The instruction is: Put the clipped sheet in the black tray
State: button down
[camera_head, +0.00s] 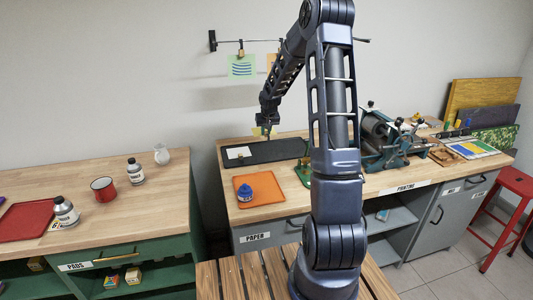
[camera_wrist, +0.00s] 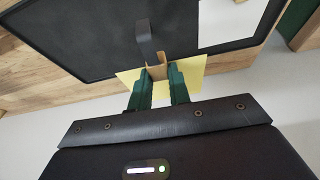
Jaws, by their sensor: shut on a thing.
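My gripper (camera_head: 267,134) is shut on a small brown clip (camera_wrist: 158,72) that holds a yellow sheet (camera_wrist: 190,68). The yellow sheet also shows in the head view (camera_head: 257,131), partly hidden by my gripper. My green fingers (camera_wrist: 160,88) stand on both sides of the clip in the wrist view. The black tray (camera_head: 280,150) lies flat on the wooden bench, below my gripper. In the wrist view the tray (camera_wrist: 85,40) fills the top, and the yellow sheet overlaps its edge. I cannot tell the exact height of the sheet above the tray.
A white sheet (camera_head: 239,152) lies in the tray's left part. A green sheet (camera_head: 241,68) hangs from a wall rod. A printing press (camera_head: 385,138) stands to the right.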

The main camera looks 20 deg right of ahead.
aim_at(267, 152)
jog(key=shift+d+f, duration=0.15)
jog(key=shift+d, duration=0.1)
notch_tip(267, 152, down, 10)
jog(key=shift+r, duration=0.15)
dwell(0.4)
jog(key=c, duration=1.3)
grip_release()
